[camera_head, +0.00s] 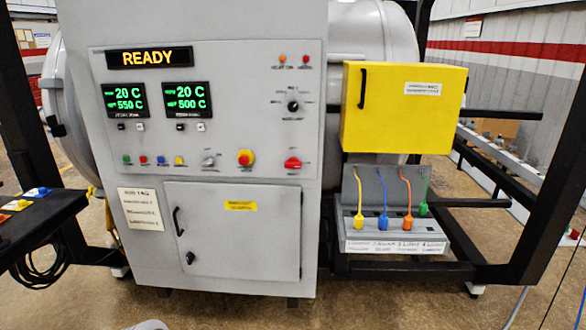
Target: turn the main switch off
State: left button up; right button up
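The grey control cabinet (245,120) stands in front of me with its panel facing me. A red rotary switch (293,163) sits at the lower right of the panel and looks like the main switch. Its handle looks roughly horizontal, but its small label is too blurred to read. The display (149,58) reads READY. Neither of my grippers is in view, and nothing touches the switch.
A yellow box (403,108) juts out right of the panel. Below it, a grey holder (395,200) carries several coloured corded plugs. A cabinet door (232,230) is closed under the panel. A dark table (40,222) stands at the left. The space before the red switch is clear.

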aim_at(293, 162)
jog(key=u, duration=0.3)
jog(key=i, duration=1.3)
